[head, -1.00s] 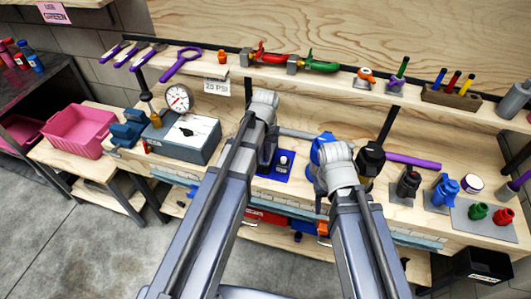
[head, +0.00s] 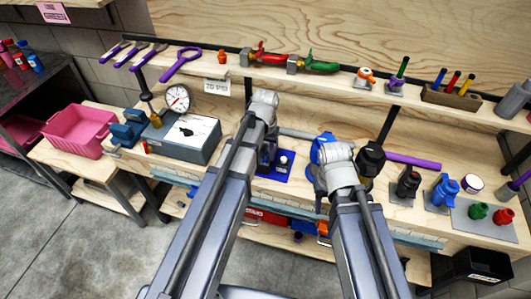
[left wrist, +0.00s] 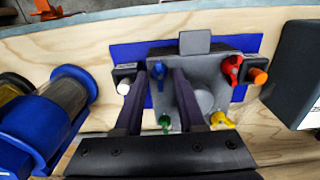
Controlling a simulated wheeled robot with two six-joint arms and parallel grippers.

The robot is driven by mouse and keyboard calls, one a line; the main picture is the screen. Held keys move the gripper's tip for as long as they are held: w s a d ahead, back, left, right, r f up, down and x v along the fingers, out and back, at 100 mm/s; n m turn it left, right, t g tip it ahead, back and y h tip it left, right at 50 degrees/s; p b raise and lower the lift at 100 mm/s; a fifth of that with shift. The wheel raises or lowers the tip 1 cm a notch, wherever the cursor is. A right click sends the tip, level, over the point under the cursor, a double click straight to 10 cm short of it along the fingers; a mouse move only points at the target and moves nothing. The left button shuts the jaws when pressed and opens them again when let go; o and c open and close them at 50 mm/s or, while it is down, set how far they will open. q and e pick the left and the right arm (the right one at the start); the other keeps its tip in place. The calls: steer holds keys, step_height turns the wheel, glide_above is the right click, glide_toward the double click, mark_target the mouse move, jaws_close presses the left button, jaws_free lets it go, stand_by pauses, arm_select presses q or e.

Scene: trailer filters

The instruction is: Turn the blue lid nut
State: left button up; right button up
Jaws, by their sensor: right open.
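In the left wrist view, a grey lid block (left wrist: 208,85) on a blue mat (left wrist: 130,50) carries several small coloured nuts. The blue lid nut (left wrist: 158,72) shows between the tips of my left gripper (left wrist: 161,78), nearer the left finger. The fingers are apart, with grey surface visible between them; contact with the nut cannot be told. In the head view my left gripper (head: 268,150) is over the blue mat (head: 276,168), and my arm hides most of the block. My right gripper (head: 322,192) is largely hidden by its own wrist, beside the blue filter housing.
Red (left wrist: 232,66), orange (left wrist: 258,76), yellow (left wrist: 220,120), green (left wrist: 164,123) and white (left wrist: 123,86) pieces crowd the block. A blue filter housing (left wrist: 30,135) lies left. A grey gauge box (head: 182,138) stands left on the bench, and a purple-handled tool (head: 412,160) right.

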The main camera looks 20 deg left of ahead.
mark_target(266, 156)
arm_select(q)
steer(key=shift+r, duration=0.2)
arm_select(e)
steer(key=shift+r, duration=0.15)
arm_select(q)
step_height(266, 156, up, 8)
steer(key=p, duration=0.8)
steer(key=shift+f, duration=0.2)
arm_select(e)
step_height(266, 156, up, 8)
steer(key=shift+f, duration=0.25)
arm_select(q)
steer(key=shift+f, duration=0.1)
